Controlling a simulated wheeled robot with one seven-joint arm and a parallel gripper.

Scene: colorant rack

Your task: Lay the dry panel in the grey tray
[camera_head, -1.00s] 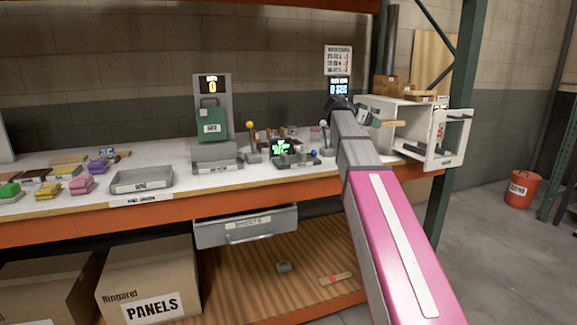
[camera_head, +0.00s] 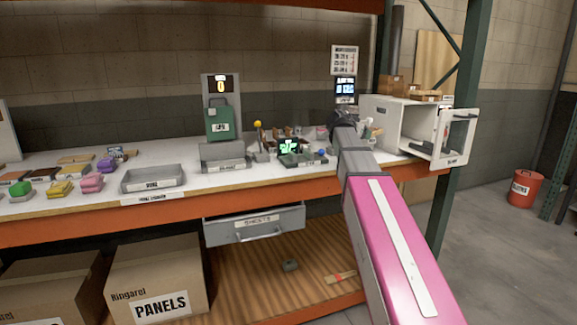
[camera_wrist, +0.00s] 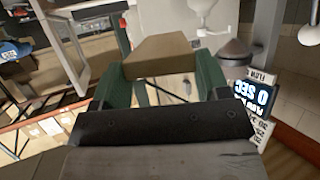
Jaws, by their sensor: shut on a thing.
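My gripper (camera_wrist: 163,75) shows green fingers in the wrist view, shut on a tan panel (camera_wrist: 160,50). In the head view the gripper is mostly hidden by my arm, in front of the white cabinet. The grey tray (camera_head: 153,188) is shallow, looks empty and stands on the left half of the bench, well left of my gripper. Its label is too blurred to read surely.
The white cabinet (camera_head: 393,104) has its door (camera_head: 455,135) open on the right. A green device on a stand (camera_head: 219,118), a lever (camera_head: 259,140) and a low dark unit (camera_head: 302,160) stand between tray and gripper. Coloured blocks (camera_head: 92,183) lie left of the tray.

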